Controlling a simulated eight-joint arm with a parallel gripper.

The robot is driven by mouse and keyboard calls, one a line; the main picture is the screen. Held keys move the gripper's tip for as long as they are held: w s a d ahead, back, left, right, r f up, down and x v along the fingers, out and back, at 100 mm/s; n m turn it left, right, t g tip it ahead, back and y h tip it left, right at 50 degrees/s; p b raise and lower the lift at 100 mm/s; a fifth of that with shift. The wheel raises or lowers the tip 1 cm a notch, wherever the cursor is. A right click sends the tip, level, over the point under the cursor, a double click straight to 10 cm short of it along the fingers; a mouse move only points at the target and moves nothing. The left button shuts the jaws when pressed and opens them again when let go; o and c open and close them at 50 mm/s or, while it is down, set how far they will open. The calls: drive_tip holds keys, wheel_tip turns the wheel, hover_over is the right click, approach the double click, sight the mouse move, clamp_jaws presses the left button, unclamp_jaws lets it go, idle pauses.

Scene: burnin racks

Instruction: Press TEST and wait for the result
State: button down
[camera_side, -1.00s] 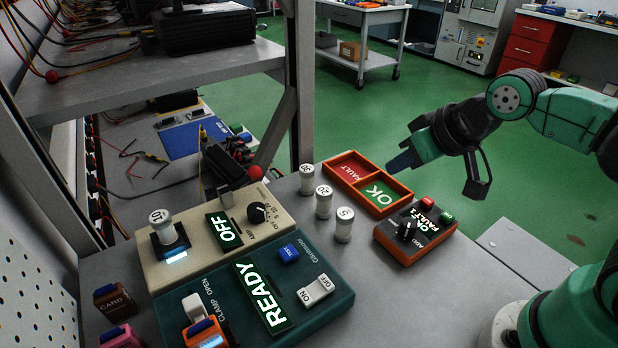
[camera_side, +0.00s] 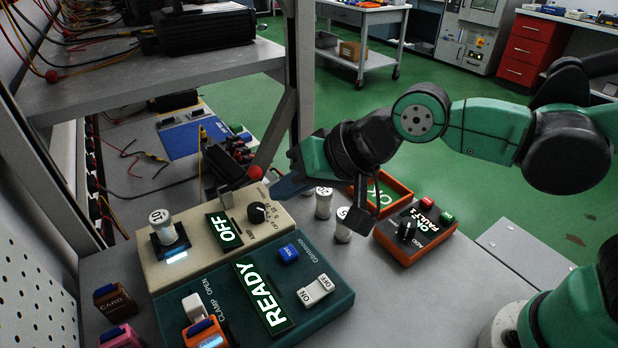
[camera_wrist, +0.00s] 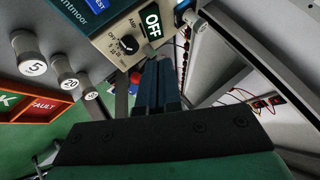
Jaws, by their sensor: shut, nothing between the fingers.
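The teal Glintmoor unit (camera_side: 335,310) lies on the bench with its display (camera_side: 262,297) lit READY. Its blue TEST button (camera_side: 289,253) is at the far right of its top, and a corner of it shows in the wrist view (camera_wrist: 97,5). An orange card (camera_side: 204,335) sits at the clamp end, beside the white clamp lever (camera_side: 197,306). The white switch (camera_side: 316,290) has ON and OFF marks. My gripper (camera_side: 283,188) is shut and empty. It hangs above and beyond the TEST button, apart from it. In the wrist view its fingers (camera_wrist: 158,85) are together.
A beige AMP unit (camera_side: 190,262) reads OFF, with a black knob (camera_side: 257,212) and a white 10 cylinder (camera_side: 161,228) in its socket. White cylinders (camera_side: 323,203) stand near my gripper.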

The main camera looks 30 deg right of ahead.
sight(294, 254)
drive_tip(key=shift+f, duration=4.35)
drive_tip(key=shift+f, duration=0.1)
drive_tip(key=shift+f, duration=0.3)
drive_tip(key=shift+r, duration=0.15)
drive_tip(key=shift+r, duration=0.3)
drive_tip(key=shift+r, duration=2.5)
drive_tip(key=shift+d, duration=0.1)
